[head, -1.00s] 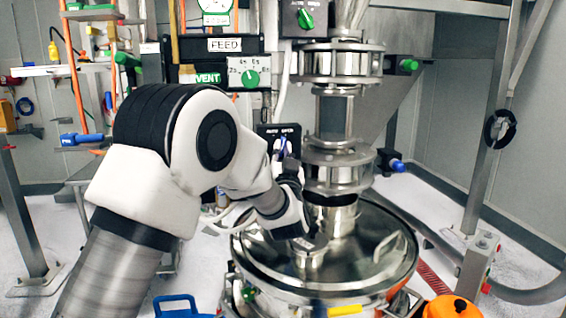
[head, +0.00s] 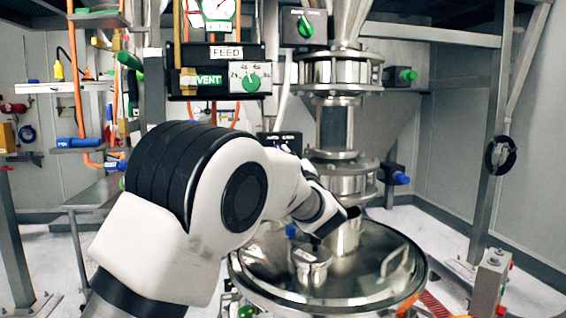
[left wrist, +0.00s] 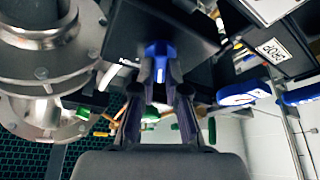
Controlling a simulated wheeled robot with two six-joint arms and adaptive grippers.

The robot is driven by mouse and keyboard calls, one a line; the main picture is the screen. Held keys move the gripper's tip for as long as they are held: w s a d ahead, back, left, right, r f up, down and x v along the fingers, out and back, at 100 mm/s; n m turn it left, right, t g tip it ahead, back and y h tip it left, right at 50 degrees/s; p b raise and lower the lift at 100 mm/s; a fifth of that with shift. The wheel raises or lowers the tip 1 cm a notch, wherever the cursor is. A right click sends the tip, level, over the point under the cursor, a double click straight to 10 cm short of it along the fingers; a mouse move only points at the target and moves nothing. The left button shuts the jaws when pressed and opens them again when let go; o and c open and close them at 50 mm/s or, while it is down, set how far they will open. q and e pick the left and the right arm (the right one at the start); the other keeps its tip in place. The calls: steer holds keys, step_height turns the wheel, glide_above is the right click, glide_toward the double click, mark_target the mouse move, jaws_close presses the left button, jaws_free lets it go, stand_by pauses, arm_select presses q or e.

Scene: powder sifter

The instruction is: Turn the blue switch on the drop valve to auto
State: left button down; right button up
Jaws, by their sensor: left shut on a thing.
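The blue switch (left wrist: 160,52) sits on a dark valve box (left wrist: 150,20) in the left wrist view. My left gripper (left wrist: 162,76) is shut on it, one finger on each side. In the head view the valve box (head: 290,137) shows only its top edge, and my left arm hides the switch and the fingertips. The box is left of the steel flanged pipe (head: 350,180). The switch's exact setting cannot be read. My right gripper is not in view.
A round steel lid (head: 375,265) with a handle lies below the pipe. A black box with a green knob (head: 305,25) is above, and a FEED/VENT panel (head: 220,75) is at upper left. A blue-tipped fitting (head: 400,178) projects to the right.

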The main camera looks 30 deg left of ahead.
arm_select(q)
steer(key=shift+n, duration=0.3)
steer(key=c, duration=1.2)
jaws_free()
steer(key=shift+w, duration=0.1)
steer(key=shift+w+a+f, duration=0.1)
steer(key=shift+w+f, duration=0.1)
steer(key=shift+w, duration=0.05)
steer(key=shift+s, duration=0.1)
steer(key=v, duration=0.7)
steer(key=shift+d, duration=0.25)
steer(key=shift+a+f, duration=0.1)
